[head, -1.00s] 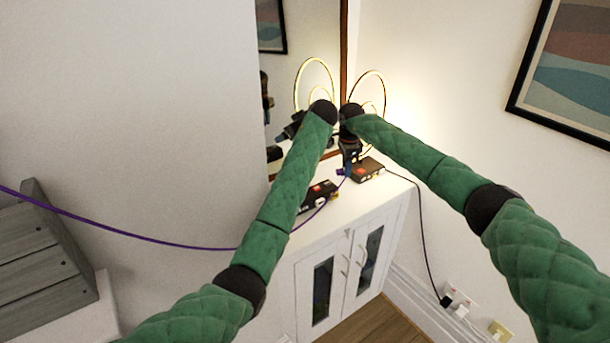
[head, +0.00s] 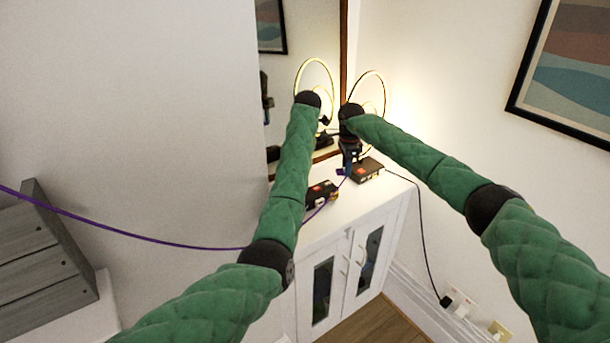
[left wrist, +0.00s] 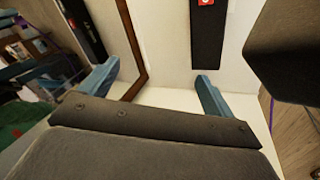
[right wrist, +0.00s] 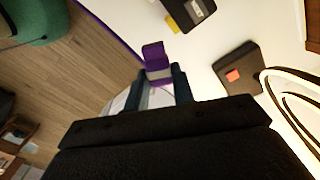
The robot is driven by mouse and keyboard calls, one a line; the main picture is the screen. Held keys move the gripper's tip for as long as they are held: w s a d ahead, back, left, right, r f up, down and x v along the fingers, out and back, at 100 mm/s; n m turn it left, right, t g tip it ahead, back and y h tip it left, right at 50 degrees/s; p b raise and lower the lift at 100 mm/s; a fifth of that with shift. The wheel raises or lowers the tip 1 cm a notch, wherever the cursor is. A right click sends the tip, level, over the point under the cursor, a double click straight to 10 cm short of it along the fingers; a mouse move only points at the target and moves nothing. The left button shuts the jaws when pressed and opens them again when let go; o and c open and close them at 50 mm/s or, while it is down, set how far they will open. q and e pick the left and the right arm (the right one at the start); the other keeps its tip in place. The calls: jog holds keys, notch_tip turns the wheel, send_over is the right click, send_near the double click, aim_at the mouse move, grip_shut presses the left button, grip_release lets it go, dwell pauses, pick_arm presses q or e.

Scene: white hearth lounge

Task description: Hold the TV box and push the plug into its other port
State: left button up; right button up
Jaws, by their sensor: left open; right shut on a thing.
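Two flat black boxes with red labels sit on the white cabinet: one at the left (head: 322,192), partly behind my left forearm, and one at the back right (head: 370,168). I cannot tell by looks which is the TV box. My right gripper (head: 349,165) is shut on the purple plug (right wrist: 154,56), held near the cabinet's front edge, apart from both boxes in the right wrist view. My left gripper (left wrist: 155,86) is open and empty. A black box with a red label (left wrist: 207,40) lies beyond its right finger. In the head view my left fingers are hidden.
The purple cable (head: 130,237) hangs across from the left to the cabinet top (head: 345,207). A black cable (head: 421,235) runs down to the wall sockets (head: 460,302). A glowing ring lamp (head: 382,88) and a brown-framed mirror (head: 343,45) stand behind.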

aim_at(310, 200)
pick_arm(q)
jog(key=s+d+f+n+g, duration=0.1)
jog(key=f, duration=0.2)
jog(key=s+d+f+n+g+h, duration=0.1)
jog(key=f+n, duration=0.1)
jog(key=f, duration=0.1)
jog(key=s+d+f+n+g+h, duration=0.1)
jog(key=f, duration=0.1)
jog(key=shift+f+n, duration=0.4)
notch_tip(310, 200, down, 12)
jog(key=shift+r, duration=0.1)
jog(key=c, duration=1.4)
pick_arm(e)
jog(key=s+d+f+m, duration=0.1)
jog(key=f+m, duration=0.3)
jog(key=s+f+m, duration=0.2)
jog(key=f+m, duration=0.1)
jog(key=f, duration=0.1)
jog(key=s+d+f+m, duration=0.1)
jog(key=s+f+m, duration=0.1)
jog(key=f+m, duration=0.2)
jog(key=shift+s+d+f+m, duration=0.1)
jog(key=shift+d+f+m, duration=0.05)
jog(key=shift+d+m, duration=0.2)
jog(key=shift+s+f+m, duration=0.25)
jog(key=shift+f+m, duration=0.2)
jog(key=shift+f, duration=0.05)
jog(key=shift+w, duration=0.1)
